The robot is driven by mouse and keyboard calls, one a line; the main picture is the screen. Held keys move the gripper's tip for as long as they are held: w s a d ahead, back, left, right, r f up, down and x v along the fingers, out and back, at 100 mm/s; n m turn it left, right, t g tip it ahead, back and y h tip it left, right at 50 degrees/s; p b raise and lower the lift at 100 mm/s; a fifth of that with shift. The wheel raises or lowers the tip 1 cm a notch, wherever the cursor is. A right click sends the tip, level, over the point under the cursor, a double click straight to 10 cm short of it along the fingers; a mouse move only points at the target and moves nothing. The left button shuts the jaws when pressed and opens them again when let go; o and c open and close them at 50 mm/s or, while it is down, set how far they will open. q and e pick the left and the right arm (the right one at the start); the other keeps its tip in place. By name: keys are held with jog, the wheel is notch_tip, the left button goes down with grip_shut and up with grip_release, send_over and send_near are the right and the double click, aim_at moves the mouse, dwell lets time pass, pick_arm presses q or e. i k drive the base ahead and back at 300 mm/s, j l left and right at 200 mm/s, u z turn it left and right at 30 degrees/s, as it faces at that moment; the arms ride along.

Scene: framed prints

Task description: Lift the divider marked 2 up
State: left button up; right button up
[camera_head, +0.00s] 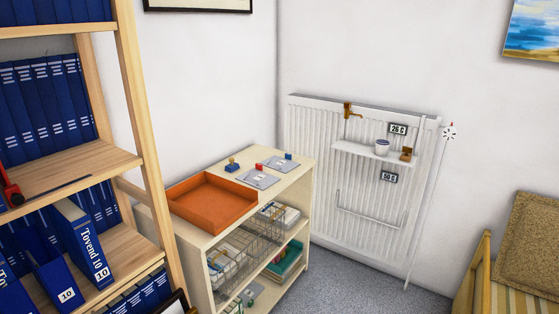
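I cannot make out a divider marked 2 in the head view. On the left bookcase, a blue binder (85,245) reading "Tovend" and 10 leans out from its row. A blue open-topped file (54,273) with a white 10 label stands beside it. More blue binders (45,105) with white stripes fill the shelf above; their markings are too small to read. Neither of my grippers is in view.
A low cabinet (313,205) holds an orange tray (212,202), grey plates (258,179) and wire baskets (232,262). A radiator (310,130) with a small shelf stands behind. A red and black object (10,188) lies on the bookcase shelf. Grey floor (345,285) is open.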

aim_at(285, 165)
jog(key=i+l+u, duration=0.25)
jog(key=i+l, duration=0.9)
jog(key=i, duration=0.15)
